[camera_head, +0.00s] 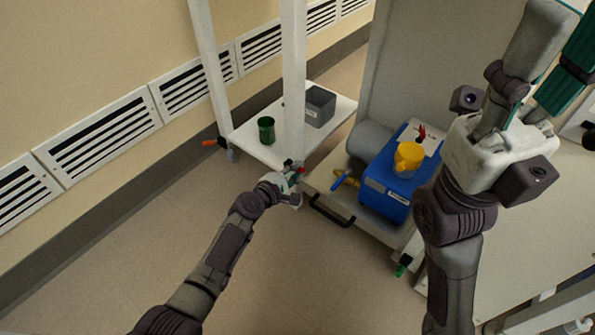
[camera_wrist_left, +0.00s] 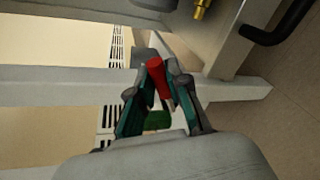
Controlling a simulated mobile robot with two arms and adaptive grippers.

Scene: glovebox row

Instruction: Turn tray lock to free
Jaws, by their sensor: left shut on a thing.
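My left gripper (camera_head: 293,172) is at the near corner of the white shelf cart, low in the head view. In the left wrist view, its teal-padded fingers (camera_wrist_left: 155,100) are shut on a small red handle (camera_wrist_left: 157,80), which I take to be the tray lock. In the head view only a speck of red shows at the fingertips. What the handle joins to is hidden by the fingers. My right gripper (camera_head: 560,60) is close to the camera at upper right, its fingers apart and partly cut off by the frame; nothing shows between them.
The cart's low shelf (camera_head: 250,144) holds a green cup (camera_head: 266,130) and a grey bin (camera_head: 319,106). Beside it, a blue box (camera_head: 384,184) with a yellow jug (camera_head: 408,157) stands on a platform with a black handle (camera_head: 331,213). Floor (camera_head: 270,270) in front is clear.

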